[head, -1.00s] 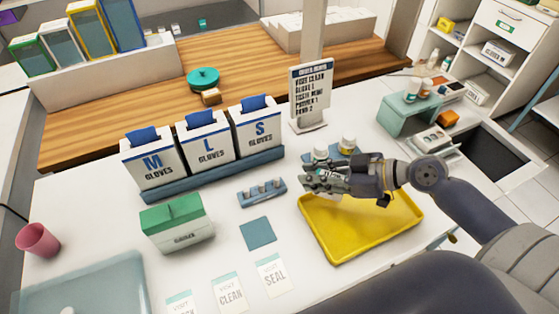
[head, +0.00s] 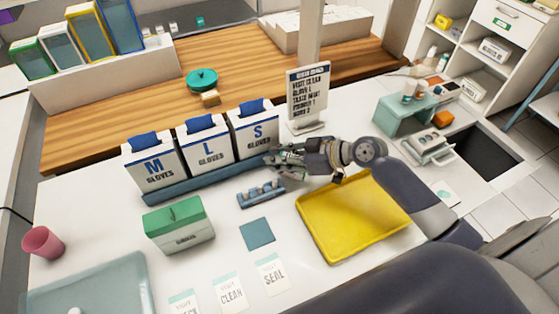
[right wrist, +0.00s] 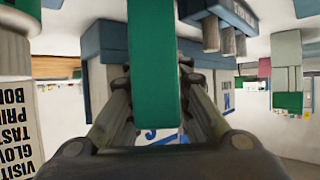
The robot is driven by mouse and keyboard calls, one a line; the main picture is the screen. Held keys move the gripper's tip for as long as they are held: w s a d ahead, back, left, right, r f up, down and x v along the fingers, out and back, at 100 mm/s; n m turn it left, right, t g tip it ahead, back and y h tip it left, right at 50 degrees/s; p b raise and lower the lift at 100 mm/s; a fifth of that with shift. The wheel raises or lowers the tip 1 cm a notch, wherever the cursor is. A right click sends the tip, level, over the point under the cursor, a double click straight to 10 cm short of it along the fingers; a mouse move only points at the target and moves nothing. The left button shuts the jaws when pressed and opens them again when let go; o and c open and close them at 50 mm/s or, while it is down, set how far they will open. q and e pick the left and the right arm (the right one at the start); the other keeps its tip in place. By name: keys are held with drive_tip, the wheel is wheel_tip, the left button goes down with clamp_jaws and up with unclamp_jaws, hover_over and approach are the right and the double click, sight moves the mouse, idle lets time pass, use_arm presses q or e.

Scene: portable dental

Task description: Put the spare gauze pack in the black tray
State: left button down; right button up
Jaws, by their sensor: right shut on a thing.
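My right gripper (head: 283,158) is shut on a flat green pack, held above the white counter beside the S glove box. In the right wrist view, the green pack (right wrist: 153,75) stands between the two fingers (right wrist: 153,100); no label shows on it, so I cannot confirm that it is the spare gauze pack. In the head view the gripper mostly hides it. A black tray-like recess (head: 487,152) lies at the far right of the counter, well apart from the gripper. My left gripper is not in view.
Glove boxes (head: 206,143) stand close to the gripper, with a small blue rack (head: 261,194) in front. A sign (head: 307,95) stands behind. A yellow tray (head: 350,225) lies empty below my arm. A teal stand (head: 402,118) and a white item (head: 428,148) flank the black recess.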

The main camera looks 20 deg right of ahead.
drive_tip(key=shift+f, duration=1)
drive_tip(key=shift+f, duration=0.15)
drive_tip(key=o, duration=0.6)
